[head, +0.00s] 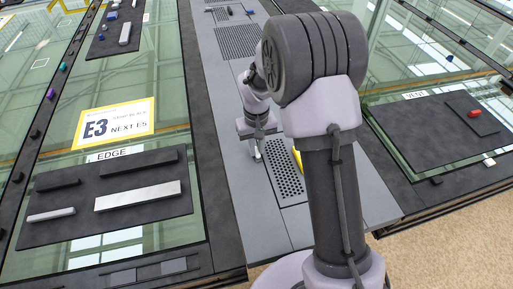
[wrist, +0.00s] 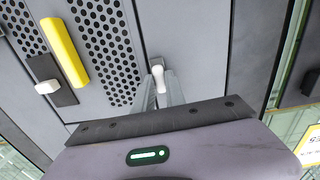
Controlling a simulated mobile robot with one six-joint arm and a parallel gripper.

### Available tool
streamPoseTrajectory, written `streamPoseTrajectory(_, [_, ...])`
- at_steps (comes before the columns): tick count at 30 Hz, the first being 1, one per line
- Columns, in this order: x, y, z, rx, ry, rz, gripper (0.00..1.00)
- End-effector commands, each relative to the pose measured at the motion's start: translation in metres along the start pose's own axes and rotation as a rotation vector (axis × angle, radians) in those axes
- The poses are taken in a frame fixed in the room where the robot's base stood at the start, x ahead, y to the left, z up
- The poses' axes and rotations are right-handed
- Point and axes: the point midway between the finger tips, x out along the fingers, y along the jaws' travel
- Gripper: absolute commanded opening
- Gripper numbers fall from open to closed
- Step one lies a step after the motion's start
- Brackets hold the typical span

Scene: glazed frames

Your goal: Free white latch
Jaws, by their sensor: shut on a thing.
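A white latch (wrist: 158,77) shows at the tips of my gripper (wrist: 163,92) in the wrist view, at the edge of a perforated grey panel (wrist: 120,80). My gripper's two fingers are shut on it. In the head view my gripper (head: 257,152) is low over the grey walkway, beside the perforated panel (head: 282,168); the latch is small there and partly hidden. A second white piece (wrist: 47,87) sits on a dark plate left of the panel, beside a yellow bar (wrist: 65,52). The latch's underside is hidden.
The yellow bar also shows in the head view (head: 297,160), partly behind my arm. A dark EDGE board (head: 110,215) lies left on glass, with a yellow-edged E3 sign (head: 115,122) above it. A dark VENT board (head: 440,135) with a red piece lies right.

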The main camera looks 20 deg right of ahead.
Motion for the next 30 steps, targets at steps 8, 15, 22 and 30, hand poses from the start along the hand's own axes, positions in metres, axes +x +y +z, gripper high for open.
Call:
streamPoseTrajectory(8, [-0.0009,0.0001,-0.0011,0.061,0.003,0.000,0.00])
streamPoseTrajectory(15, [-0.0011,0.0001,-0.0011,0.071,0.003,0.000,0.00])
streamPoseTrajectory(22, [-0.0012,0.0001,-0.0012,0.070,0.003,0.000,0.17])
streamPoseTrajectory(30, [-0.0006,0.0000,-0.0006,0.069,0.002,0.000,0.37])
